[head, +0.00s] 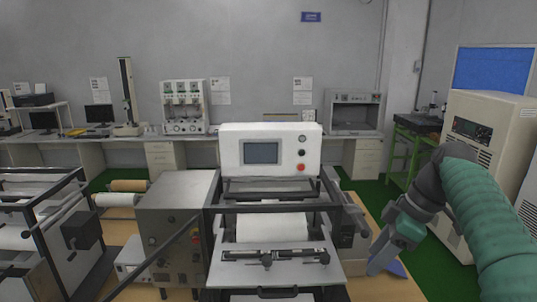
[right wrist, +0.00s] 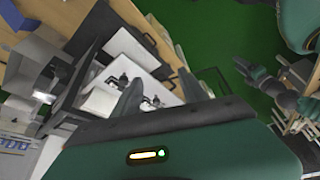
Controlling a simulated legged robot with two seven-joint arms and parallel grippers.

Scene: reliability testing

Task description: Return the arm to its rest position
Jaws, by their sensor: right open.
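My right gripper (head: 381,258) hangs at the lower right of the head view, right of the machine with the white control panel (head: 228,148). Its arm comes in from the right edge in a green sleeve. In the right wrist view its two fingers (right wrist: 160,78) stand apart with nothing between them, so it is open and empty. The machine's white tray shows beyond the fingers. My left gripper is not in the head view. A small dark and green shape at the right of the right wrist view looks like my left arm's end; its jaws cannot be made out.
A beige cabinet (head: 487,118) stands close to the right arm. A green-framed table (head: 412,148) is behind it. A steel box (head: 175,215) and a roller frame (head: 40,235) stand at left. A bench (head: 120,148) with instruments lines the back wall. Some wooden tabletop (head: 395,290) is bare below the gripper.

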